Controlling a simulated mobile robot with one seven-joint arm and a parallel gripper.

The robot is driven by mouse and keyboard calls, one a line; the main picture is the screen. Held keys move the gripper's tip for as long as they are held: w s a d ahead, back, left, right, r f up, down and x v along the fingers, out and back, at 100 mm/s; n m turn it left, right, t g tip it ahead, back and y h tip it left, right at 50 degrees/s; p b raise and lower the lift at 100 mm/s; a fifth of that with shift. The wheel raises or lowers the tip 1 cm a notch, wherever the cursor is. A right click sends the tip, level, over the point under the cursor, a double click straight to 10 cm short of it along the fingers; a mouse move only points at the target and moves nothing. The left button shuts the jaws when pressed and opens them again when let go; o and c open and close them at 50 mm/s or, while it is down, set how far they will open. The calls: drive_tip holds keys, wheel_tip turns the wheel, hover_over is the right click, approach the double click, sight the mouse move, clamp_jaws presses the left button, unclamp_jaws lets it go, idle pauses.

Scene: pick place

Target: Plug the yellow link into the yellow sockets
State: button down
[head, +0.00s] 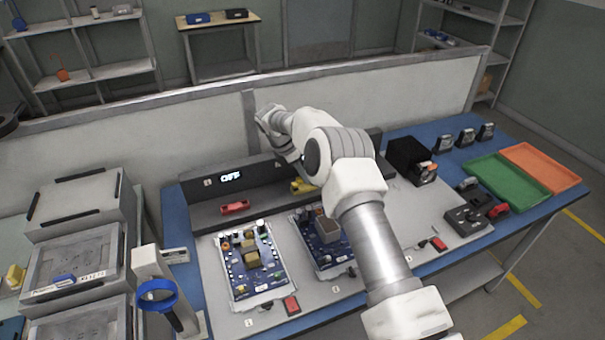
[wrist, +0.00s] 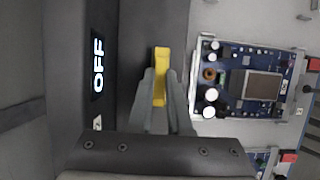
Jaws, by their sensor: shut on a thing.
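In the wrist view my gripper (wrist: 161,78) is shut on the yellow link (wrist: 161,58), a yellow bar between the two grey fingertips. It is over the dark panel, to the right of the lit OFF display (wrist: 98,65). In the head view the yellow link (head: 303,186) shows at the dark console ledge, beneath my arm, and my fingers are mostly hidden. I cannot make out the yellow sockets, nor whether the link touches the panel. A red link (head: 235,208) sits on the ledge further left.
Circuit boards lie in front of the console, one at the left (head: 250,262) and one in the middle (head: 325,235). A black box (head: 408,158), a green tray (head: 508,183) and an orange tray (head: 541,167) are at the right. Stacked drawers (head: 75,245) stand at the left.

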drive_tip(key=shift+f, duration=0.6)
idle(0.9)
drive_tip(key=shift+c, duration=0.6)
unclamp_jaws()
drive_tip(key=shift+r, duration=0.2)
drive_tip(key=shift+r+p, duration=1.95)
drive_tip(key=shift+r, duration=1.35)
drive_tip(key=shift+r, duration=0.1)
